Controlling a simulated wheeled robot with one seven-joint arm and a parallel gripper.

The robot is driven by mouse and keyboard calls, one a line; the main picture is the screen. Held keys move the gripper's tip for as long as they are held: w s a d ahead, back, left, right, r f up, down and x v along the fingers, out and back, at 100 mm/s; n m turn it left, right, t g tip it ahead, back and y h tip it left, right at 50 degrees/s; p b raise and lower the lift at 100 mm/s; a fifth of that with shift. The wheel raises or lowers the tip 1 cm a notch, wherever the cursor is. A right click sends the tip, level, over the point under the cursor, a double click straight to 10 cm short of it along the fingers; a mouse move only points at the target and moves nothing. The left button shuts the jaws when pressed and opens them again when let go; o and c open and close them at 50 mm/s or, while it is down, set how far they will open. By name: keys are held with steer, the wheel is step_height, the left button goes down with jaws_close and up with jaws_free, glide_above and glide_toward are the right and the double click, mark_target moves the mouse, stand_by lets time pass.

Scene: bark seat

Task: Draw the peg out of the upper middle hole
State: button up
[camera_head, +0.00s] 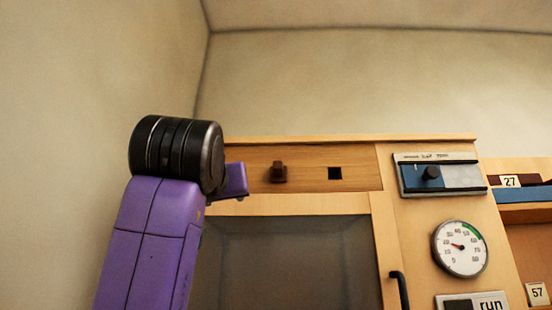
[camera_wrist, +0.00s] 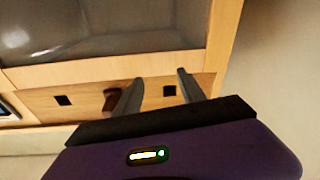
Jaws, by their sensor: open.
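The brown peg (camera_head: 278,172) sits in the middle hole of the wooden strip (camera_head: 308,168) above the dark recess. It also shows in the wrist view (camera_wrist: 110,98), just left of the left finger. My gripper (camera_wrist: 160,76) is open and empty. Its two grey fingers are beside the peg, not around it, and a bare square hole (camera_wrist: 169,91) shows between them. In the head view my black wrist and purple arm hide the strip's left end, and the fingers cannot be made out.
Another empty square hole (camera_head: 335,173) lies right of the peg in the head view. Further right are a blue knob panel (camera_head: 440,174), a round dial (camera_head: 460,248) and a black handle (camera_head: 399,290). A plain wall (camera_head: 370,80) is behind, with free room above the cabinet.

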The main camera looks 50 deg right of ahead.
mark_target(278, 164)
steer(key=s+d+r+m+g, duration=0.25)
steer(key=s+r, duration=0.55)
steer(key=s, duration=0.4)
steer(key=shift+t, duration=0.25)
steer(key=x, duration=0.4)
steer(key=p+x, duration=0.1)
steer(key=x, duration=0.4)
steer(key=shift+w+a, duration=0.2)
steer(key=shift+w, duration=0.05)
steer(key=shift+p+x, duration=0.6)
steer(key=shift+x, duration=0.4)
steer(key=shift+f, duration=0.1)
jaws_close()
steer(key=b+v, duration=0.1)
steer(key=v, duration=0.9)
steer(key=shift+s+b, duration=0.15)
steer(key=shift+b, duration=0.15)
steer(key=shift+a, duration=0.15)
